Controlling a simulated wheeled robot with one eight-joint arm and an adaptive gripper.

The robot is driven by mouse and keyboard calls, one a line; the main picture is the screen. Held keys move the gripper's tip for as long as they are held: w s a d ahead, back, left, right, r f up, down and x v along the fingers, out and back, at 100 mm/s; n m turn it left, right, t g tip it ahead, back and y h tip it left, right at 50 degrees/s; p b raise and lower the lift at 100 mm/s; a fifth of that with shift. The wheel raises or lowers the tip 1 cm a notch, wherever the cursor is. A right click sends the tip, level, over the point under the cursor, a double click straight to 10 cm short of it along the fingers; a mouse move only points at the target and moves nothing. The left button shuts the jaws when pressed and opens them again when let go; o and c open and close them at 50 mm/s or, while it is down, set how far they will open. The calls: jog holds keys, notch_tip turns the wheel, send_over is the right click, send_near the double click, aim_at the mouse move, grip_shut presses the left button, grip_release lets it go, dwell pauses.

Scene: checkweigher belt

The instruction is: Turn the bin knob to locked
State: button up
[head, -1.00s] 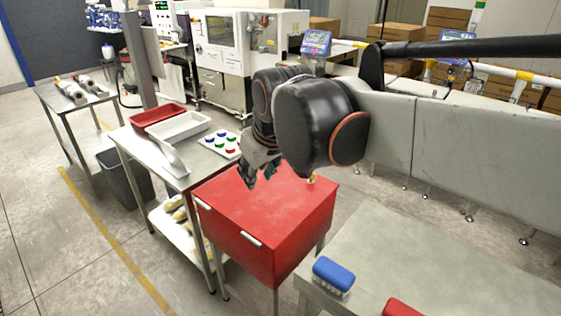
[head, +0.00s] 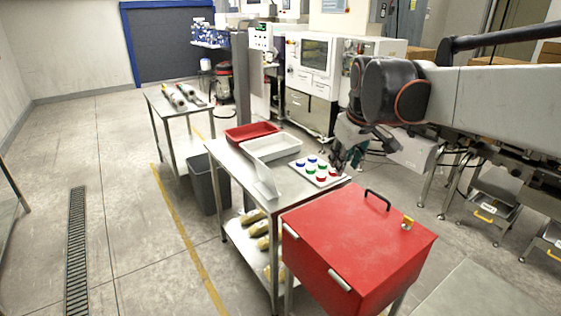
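The red bin (head: 350,245) stands on legs at the lower right in the head view, its sloped lid closed. A black handle (head: 378,198) is on the lid's back edge. My gripper (head: 336,168) hangs behind and left of the bin, close to the tray of coloured caps, apart from the knob. Its fingers are small and dark here, and I cannot tell whether they are open or shut.
A steel cart (head: 222,152) left of the bin holds a red tray (head: 251,131), a white tray (head: 285,149) and a white plate of coloured caps (head: 304,172). A grey waste bin (head: 204,185) stands beside it. Open floor (head: 120,240) lies left.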

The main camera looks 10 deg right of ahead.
jog(key=w+d+f+g, duration=0.2)
jog(key=w+d+f, duration=0.1)
jog(key=w+d, duration=0.55)
jog(key=n+g+p, duration=0.1)
jog(key=g+p, duration=0.2)
send_over(409, 218)
notch_tip(409, 218, down, 19)
jog(key=shift+y, duration=0.4)
notch_tip(409, 218, down, 13)
jog(key=b, duration=0.3)
jog(key=shift+w+b, duration=0.1)
jog(key=shift+b, duration=0.25)
grip_shut()
